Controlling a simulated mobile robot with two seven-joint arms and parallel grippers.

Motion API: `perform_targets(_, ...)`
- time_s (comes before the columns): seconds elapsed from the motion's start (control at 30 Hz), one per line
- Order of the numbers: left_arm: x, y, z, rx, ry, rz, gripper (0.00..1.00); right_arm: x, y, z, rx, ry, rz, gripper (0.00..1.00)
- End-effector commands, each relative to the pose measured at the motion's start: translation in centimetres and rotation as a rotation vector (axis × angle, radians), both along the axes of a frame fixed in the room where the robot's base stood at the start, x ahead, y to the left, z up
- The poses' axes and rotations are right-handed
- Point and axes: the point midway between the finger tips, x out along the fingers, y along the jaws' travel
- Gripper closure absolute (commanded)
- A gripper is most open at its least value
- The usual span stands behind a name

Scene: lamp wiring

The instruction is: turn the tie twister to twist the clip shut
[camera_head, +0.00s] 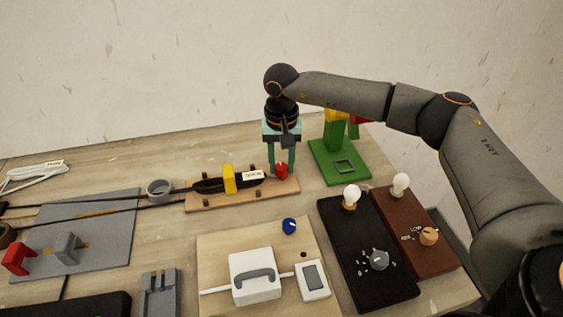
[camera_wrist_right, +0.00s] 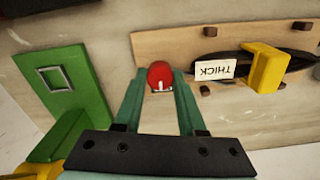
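The tie twister looks to be the red knob (camera_head: 282,171) with a pale mark, at the right end of a wooden board (camera_head: 205,207). It also shows in the right wrist view (camera_wrist_right: 161,75). My right gripper (camera_head: 282,164) points straight down over it, with one teal finger on each side. In the right wrist view the knob fills the gap between the fingertips (camera_wrist_right: 161,82), so the gripper looks shut on it. A yellow clip (camera_head: 229,179) stands upright around the dark cable bundle (camera_head: 207,186) on the board. A "THICK" label (camera_wrist_right: 215,70) lies beside it. My left gripper is out of view.
A green stand (camera_head: 325,155) is close to the right of my gripper. A blue knob (camera_head: 289,226), a white box with a grey handle (camera_head: 255,275), and lamp boards with bulbs (camera_head: 352,195) stand nearer. A grey ring (camera_head: 160,190) is left of the board.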

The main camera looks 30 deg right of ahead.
Motion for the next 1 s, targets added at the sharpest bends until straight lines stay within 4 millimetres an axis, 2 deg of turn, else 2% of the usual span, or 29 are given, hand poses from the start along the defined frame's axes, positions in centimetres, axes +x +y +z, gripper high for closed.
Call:
perform_targets(0.03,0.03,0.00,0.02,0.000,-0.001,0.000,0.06,0.00,-0.02,0.03,-0.001,0.000,0.000,0.80)
perform_targets(0.2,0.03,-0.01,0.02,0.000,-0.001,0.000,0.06,-0.01,-0.04,0.05,-0.001,0.000,-0.001,0.99)
perform_targets(0.23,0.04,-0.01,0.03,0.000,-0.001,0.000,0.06,-0.01,-0.04,0.05,-0.001,0.000,-0.001,1.00)
perform_targets(0.67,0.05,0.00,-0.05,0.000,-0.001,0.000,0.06,-0.01,-0.06,0.04,-0.001,0.000,-0.039,1.00)
perform_targets(1.0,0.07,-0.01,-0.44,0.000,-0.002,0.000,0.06,-0.01,-0.06,0.02,-0.001,0.000,-0.261,1.00)
